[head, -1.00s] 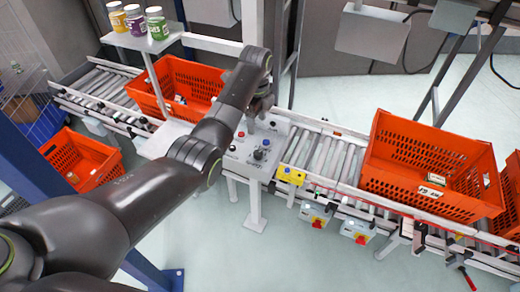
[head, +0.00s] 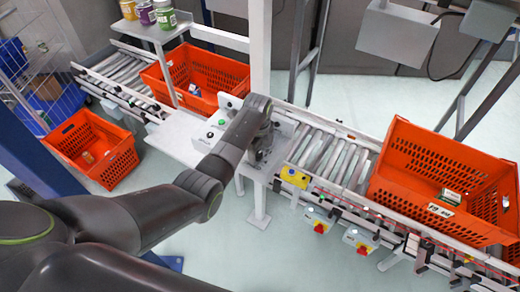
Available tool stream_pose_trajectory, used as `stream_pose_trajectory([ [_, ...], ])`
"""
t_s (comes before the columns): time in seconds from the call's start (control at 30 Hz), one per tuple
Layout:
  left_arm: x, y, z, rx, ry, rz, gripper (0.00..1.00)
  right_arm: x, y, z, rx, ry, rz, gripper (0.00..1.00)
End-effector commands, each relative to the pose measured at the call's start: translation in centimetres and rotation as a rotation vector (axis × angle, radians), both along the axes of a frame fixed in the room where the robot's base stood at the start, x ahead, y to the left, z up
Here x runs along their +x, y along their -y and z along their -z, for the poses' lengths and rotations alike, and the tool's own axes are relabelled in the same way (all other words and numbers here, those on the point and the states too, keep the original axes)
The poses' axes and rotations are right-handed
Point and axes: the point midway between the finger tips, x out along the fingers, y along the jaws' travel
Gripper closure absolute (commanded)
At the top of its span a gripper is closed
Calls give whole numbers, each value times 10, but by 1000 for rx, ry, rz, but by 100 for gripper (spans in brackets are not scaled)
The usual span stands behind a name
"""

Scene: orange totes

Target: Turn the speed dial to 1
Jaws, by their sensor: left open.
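The light grey control panel (head: 205,122) sits beside the roller conveyor near the middle of the head view. Whether the fingers touch the dial cannot be told. My right gripper is not in view.
Orange totes stand on the right conveyor (head: 425,165), on the back-left conveyor (head: 185,75) and lower at left (head: 80,150). A white post (head: 260,50) rises behind the panel. A yellow box (head: 294,177) is on the conveyor's front edge. Jars (head: 165,18) stand on a shelf.

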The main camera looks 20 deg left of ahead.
Motion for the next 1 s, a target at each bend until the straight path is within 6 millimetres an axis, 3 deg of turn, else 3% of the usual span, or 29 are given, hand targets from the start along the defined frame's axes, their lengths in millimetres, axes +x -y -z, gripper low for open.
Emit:
stream_pose_trajectory([
  [0.1,0,0,0,0,0,0,49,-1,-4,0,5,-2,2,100],
  [0.43,0,0,0,0,0,0,92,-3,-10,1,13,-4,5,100],
  [0.77,0,0,0,-1,0,-39,92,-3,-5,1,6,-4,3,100],
  [1.0,0,1,0,-1,0,-176,92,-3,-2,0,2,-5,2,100],
])
